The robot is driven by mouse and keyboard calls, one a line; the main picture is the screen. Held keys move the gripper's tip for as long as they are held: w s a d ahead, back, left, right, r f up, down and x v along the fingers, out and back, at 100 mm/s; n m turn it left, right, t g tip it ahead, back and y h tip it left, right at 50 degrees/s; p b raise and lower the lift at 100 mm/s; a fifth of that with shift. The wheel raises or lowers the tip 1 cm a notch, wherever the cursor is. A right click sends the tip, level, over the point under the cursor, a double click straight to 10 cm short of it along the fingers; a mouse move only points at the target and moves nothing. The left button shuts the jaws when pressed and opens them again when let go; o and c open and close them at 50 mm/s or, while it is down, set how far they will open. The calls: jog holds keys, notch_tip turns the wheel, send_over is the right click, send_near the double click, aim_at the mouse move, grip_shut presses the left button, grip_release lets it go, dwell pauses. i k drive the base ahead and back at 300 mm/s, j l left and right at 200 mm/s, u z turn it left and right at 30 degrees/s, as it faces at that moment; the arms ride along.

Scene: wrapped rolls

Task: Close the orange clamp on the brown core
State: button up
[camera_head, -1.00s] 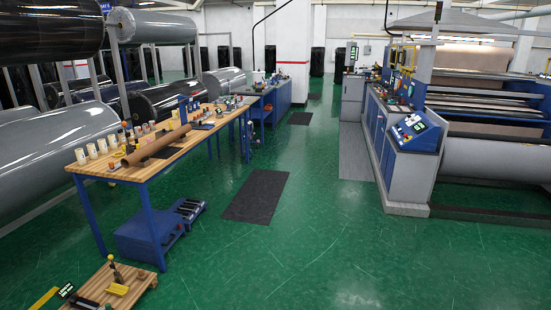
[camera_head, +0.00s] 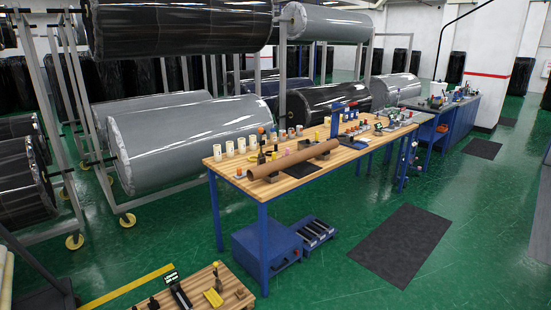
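The brown core (camera_head: 295,160) is a long tube lying slantwise on the wooden-topped workbench (camera_head: 283,189), near its front edge. Small orange parts show around it, one near the core's left end and one on top of a dark upright behind it. They are too small for me to tell which is the orange clamp, or whether it is open or shut. My gripper is not in view.
Pale cups (camera_head: 230,149) and small tools stand along the bench's back. A blue box (camera_head: 266,254) sits under the bench, and a low wooden platform (camera_head: 190,290) stands in front. Wrapped rolls (camera_head: 180,140) fill the back left. Green floor around a dark mat (camera_head: 403,243) is clear.

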aim_at(261, 130)
jog(key=i+u, duration=0.3)
jog(key=i, duration=0.2)
jog(key=i+u, duration=0.25)
jog(key=i, duration=0.2)
jog(key=i+l, duration=0.15)
jog(key=i, duration=0.3)
jog(key=i+l+u, duration=0.1)
jog(key=i, duration=0.4)
jog(key=i+l, duration=0.25)
jog(key=i, duration=0.2)
jog(key=i+l, duration=0.2)
jog(key=i, duration=0.3)
jog(key=i+l+u, duration=0.1)
jog(key=i, duration=0.35)
jog(key=i+l, duration=0.3)
jog(key=i, duration=0.15)
